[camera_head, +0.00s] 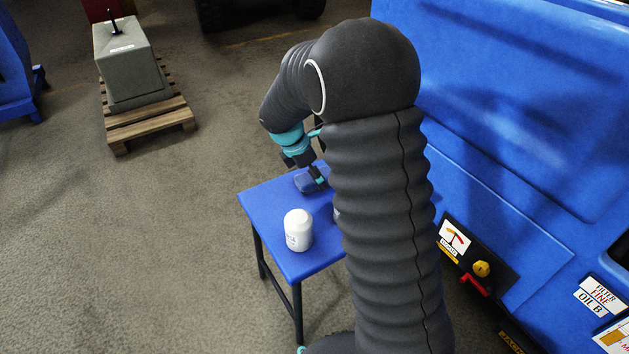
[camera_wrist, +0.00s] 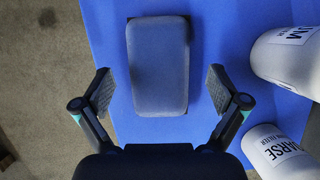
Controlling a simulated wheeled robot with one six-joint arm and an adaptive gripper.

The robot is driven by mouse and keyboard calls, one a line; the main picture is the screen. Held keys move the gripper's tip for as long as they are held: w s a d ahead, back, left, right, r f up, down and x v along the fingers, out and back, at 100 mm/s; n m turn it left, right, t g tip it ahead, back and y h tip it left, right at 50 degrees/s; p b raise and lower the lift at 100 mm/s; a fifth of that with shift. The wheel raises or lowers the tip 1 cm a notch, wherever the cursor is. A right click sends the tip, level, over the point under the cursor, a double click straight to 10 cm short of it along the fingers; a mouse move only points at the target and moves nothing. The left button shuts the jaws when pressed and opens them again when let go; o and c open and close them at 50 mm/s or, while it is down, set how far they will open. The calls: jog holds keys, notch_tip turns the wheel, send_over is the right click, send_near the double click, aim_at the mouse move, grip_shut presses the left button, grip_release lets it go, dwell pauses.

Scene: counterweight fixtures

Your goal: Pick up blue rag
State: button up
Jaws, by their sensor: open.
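The blue rag (camera_wrist: 158,65) is a grey-blue, rounded rectangular pad lying flat on the blue table (camera_wrist: 225,30). It lies between and ahead of my gripper's fingers in the wrist view. My gripper (camera_wrist: 160,90) is open, with one finger on each side of the rag and a gap on both sides. In the head view the rag (camera_head: 306,184) is at the table's far part, partly hidden by my gripper (camera_head: 318,176). I cannot tell the exact height of the fingertips above the table.
A white labelled canister (camera_wrist: 290,60) stands right of my gripper, and a second canister (camera_wrist: 280,152) stands nearer. A large blue machine (camera_head: 500,100) rises on the right. A grey counterweight block (camera_head: 130,65) sits on a wooden pallet (camera_head: 150,117) on the floor at upper left.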

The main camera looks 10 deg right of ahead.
jog(key=shift+f, duration=0.1)
jog(key=c, duration=1.2)
notch_tip(320, 180, up, 4)
jog(key=shift+f+p, duration=0.1)
jog(key=shift+p, duration=0.2)
jog(key=s+d+r, duration=0.2)
jog(key=d, duration=0.1)
jog(key=s+d+r, duration=0.2)
jog(key=d+r, duration=0.1)
jog(key=s+d+r, duration=0.2)
jog(key=d, duration=0.2)
jog(key=shift+r+p, duration=0.15)
jog(key=shift+p, duration=0.2)
jog(key=shift+o, duration=1.2)
jog(key=shift+c, duration=0.8)
